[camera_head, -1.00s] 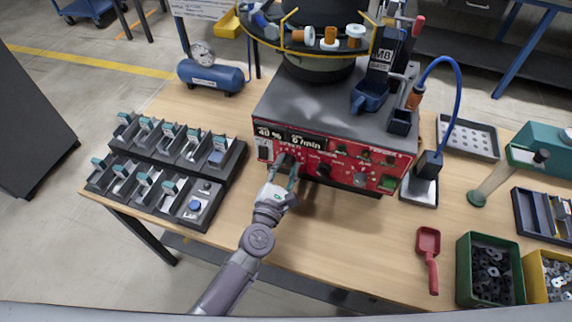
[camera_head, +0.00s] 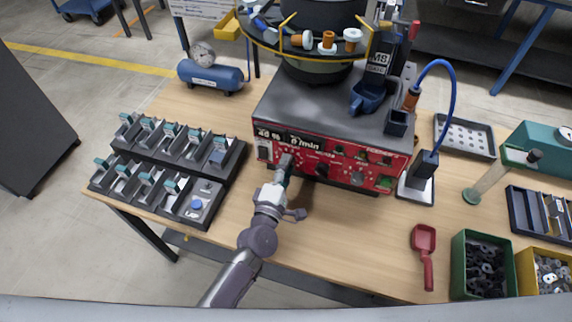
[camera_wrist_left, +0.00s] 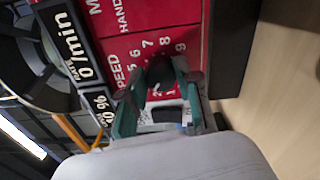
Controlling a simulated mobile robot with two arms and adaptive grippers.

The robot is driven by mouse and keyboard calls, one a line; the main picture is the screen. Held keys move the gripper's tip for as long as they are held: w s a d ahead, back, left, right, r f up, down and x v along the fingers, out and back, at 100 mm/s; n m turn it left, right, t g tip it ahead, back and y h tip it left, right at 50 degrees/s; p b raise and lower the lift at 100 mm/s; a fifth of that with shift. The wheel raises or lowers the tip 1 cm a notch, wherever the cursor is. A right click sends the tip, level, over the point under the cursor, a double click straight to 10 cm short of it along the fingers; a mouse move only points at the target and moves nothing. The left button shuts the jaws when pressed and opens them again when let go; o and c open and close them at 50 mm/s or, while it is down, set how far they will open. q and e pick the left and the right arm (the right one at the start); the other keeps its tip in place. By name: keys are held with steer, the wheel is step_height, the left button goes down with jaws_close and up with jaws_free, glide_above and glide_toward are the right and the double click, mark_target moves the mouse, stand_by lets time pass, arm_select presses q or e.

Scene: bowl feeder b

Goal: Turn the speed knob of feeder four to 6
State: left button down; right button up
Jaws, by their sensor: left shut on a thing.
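The feeder's red front panel (camera_head: 330,163) faces me, with a dark display (camera_head: 290,138) at its upper left reading a percent value and "0/min". My left gripper (camera_head: 284,172) is at the left part of this panel, shut on the speed knob. In the left wrist view the black speed knob (camera_wrist_left: 160,72) sits between the green fingers of my left gripper (camera_wrist_left: 157,82). The word SPEED and dial numbers up to 9 show around it. The fingers hide part of the dial, and I cannot tell which number the knob points to. My right gripper is not in view.
Other knobs and buttons (camera_head: 360,155) sit on the panel to the right. Black trays of small parts (camera_head: 160,165) stand on the left of the table. A red scoop (camera_head: 424,250) and a green bin (camera_head: 485,262) lie to the right.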

arm_select(q)
steer(key=m+p, duration=0.1)
steer(key=m, duration=0.5)
steer(key=m+p, duration=0.1)
steer(key=m, duration=0.6)
steer(key=m+p, duration=0.1)
steer(key=m, duration=0.5)
steer(key=shift+a+f+p, duration=0.15)
steer(key=shift+f+p, duration=0.1)
steer(key=shift+p, duration=0.1)
steer(key=shift+m, duration=0.4)
steer(key=c, duration=0.8)
jaws_free()
steer(key=shift+s, duration=0.1)
steer(key=v, duration=1.2)
